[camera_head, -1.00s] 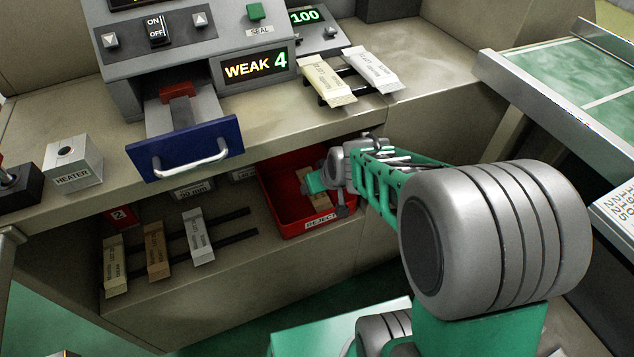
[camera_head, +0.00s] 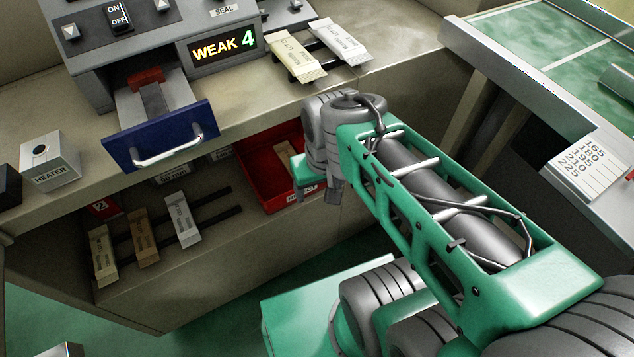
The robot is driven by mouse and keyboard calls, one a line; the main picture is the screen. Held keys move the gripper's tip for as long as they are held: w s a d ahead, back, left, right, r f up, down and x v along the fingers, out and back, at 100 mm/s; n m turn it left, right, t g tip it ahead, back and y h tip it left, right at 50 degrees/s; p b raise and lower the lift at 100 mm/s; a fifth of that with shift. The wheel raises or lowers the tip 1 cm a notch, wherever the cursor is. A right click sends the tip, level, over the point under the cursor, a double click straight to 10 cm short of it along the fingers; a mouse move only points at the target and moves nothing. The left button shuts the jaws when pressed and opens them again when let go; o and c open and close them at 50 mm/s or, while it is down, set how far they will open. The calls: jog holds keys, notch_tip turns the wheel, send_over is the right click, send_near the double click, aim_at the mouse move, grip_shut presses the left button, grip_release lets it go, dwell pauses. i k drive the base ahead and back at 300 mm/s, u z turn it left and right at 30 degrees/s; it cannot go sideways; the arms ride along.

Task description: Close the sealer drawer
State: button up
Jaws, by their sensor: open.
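The sealer drawer (camera_head: 160,135) has a blue front and a silver bar handle (camera_head: 168,151). It is pulled out from under the grey sealer (camera_head: 185,35), and its grey tray with a red block (camera_head: 146,76) inside is visible. My gripper (camera_head: 316,192) is right of the drawer and lower, in front of the red reject bin, clear of the drawer handle. Its fingers are small and partly hidden by my wrist, and nothing shows held in them.
The red reject bin (camera_head: 262,183) on the lower shelf holds a stick pack. A heater box (camera_head: 50,162) stands left of the drawer. Two stick packs (camera_head: 296,57) lie on a rack at right. Several packs (camera_head: 145,238) lean on the lower shelf. Space before the drawer is clear.

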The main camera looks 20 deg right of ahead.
aim_at(161, 118)
jog(key=u, duration=0.05)
jog(key=k, duration=1.05)
jog(key=u, duration=0.65)
